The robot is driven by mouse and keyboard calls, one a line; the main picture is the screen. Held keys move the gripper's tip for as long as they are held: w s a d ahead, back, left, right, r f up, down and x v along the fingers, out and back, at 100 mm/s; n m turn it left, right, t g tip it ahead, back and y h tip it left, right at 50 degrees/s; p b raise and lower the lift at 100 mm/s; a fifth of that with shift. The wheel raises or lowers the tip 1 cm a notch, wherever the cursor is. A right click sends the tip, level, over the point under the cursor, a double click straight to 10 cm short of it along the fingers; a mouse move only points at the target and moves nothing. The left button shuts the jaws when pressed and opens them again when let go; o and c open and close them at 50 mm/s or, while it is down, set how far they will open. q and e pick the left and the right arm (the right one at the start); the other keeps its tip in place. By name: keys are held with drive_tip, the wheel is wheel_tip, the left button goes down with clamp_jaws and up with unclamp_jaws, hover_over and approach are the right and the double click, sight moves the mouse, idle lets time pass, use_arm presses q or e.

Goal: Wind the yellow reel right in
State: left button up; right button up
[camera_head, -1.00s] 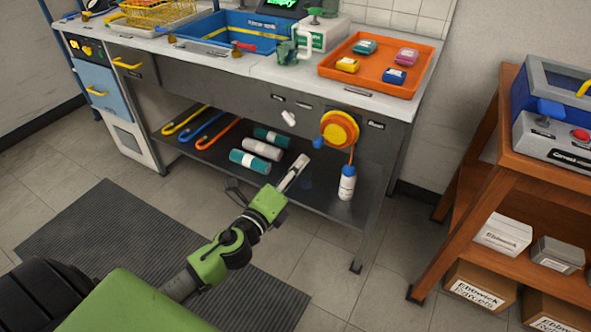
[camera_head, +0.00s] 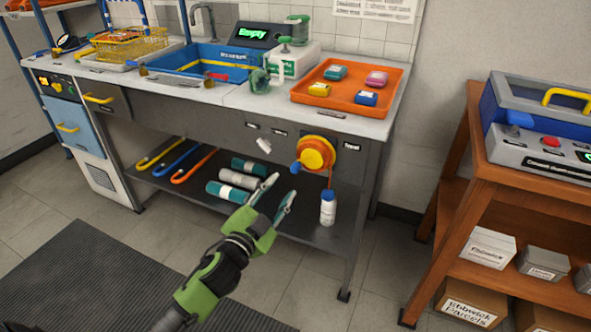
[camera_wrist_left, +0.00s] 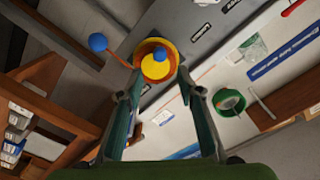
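The yellow reel (camera_head: 312,155) with an orange rim is mounted on the bench front under the orange tray. It also shows in the left wrist view (camera_wrist_left: 155,67). A blue knob (camera_head: 295,168) sticks out at its lower left. In the left wrist view the reel lies beyond the fingertips (camera_wrist_left: 160,82). My right gripper is not in view.
Teal and white canisters (camera_head: 238,179) and several hooked rods (camera_head: 195,165) lie on the lower shelf (camera_head: 315,236). A small white switch (camera_head: 263,145) is left of the reel. A wooden rack (camera_head: 450,200) stands at the right. The floor between is clear.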

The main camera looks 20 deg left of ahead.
sight(294, 171)
use_arm(q)
drive_tip(key=w, duration=0.8)
drive_tip(key=shift+w+d+b, duration=0.15)
drive_tip(key=shift+w+b, duration=0.2)
drive_tip(key=shift+b, duration=0.05)
drive_tip(key=shift+w, duration=0.7)
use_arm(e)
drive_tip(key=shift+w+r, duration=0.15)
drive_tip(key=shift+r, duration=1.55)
use_arm(q)
clamp_jaws()
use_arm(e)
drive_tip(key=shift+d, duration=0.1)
